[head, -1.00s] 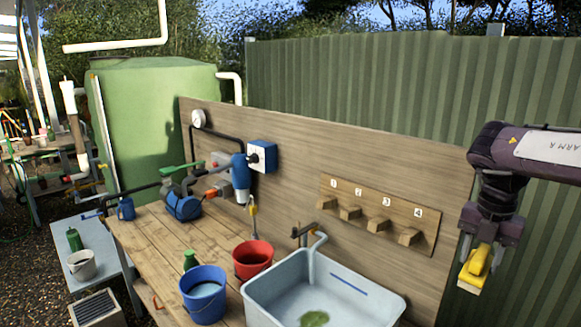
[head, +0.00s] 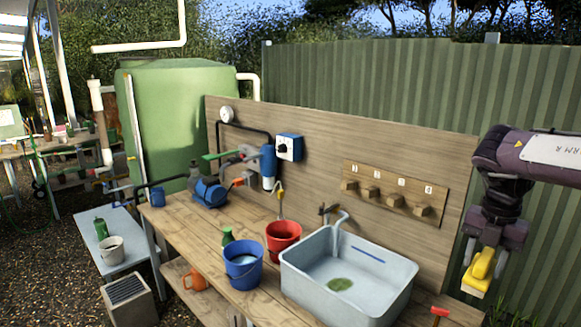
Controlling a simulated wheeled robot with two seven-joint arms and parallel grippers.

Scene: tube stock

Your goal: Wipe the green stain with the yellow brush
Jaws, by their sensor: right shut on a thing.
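The yellow brush (head: 479,270) hangs from my right gripper (head: 490,246), which is shut on it. It is held in the air to the right of the sink (head: 400,297), bristle side down. The green stain (head: 340,284) is a small patch on the floor of the pale grey sink, which stands on the wooden bench. The brush is apart from both the sink and the stain. My left gripper is not in view.
A red bucket (head: 284,240) and a blue bucket (head: 243,265) stand left of the sink. A tap (head: 336,218) rises at its back edge. A numbered peg board (head: 394,193) is on the back panel. A red-headed tool (head: 440,312) is at the bench's right end.

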